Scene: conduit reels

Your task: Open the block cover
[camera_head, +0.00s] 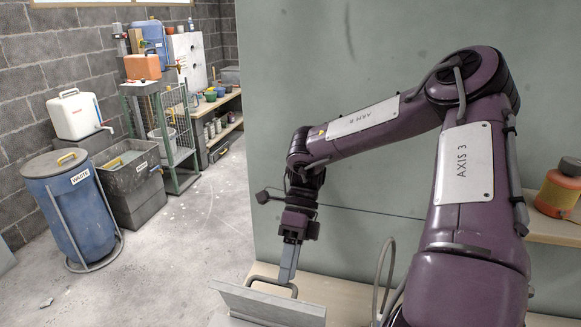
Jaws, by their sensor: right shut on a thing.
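The block cover (262,305) is a flat grey plate with a dark bar handle (262,280) at its top edge, low in the middle of the head view. It looks tilted, and its lower part is cut off by the frame. My right gripper (287,277) points down at the cover and is shut on the handle, near its right end. The block itself cannot be made out. My left gripper is not in view.
The cover is at a pale bench (348,296) before a grey-green panel (330,215). An orange bottle (558,192) stands on a shelf at right. At left are a blue waste bin (72,210), a grey tub (128,172) and open floor.

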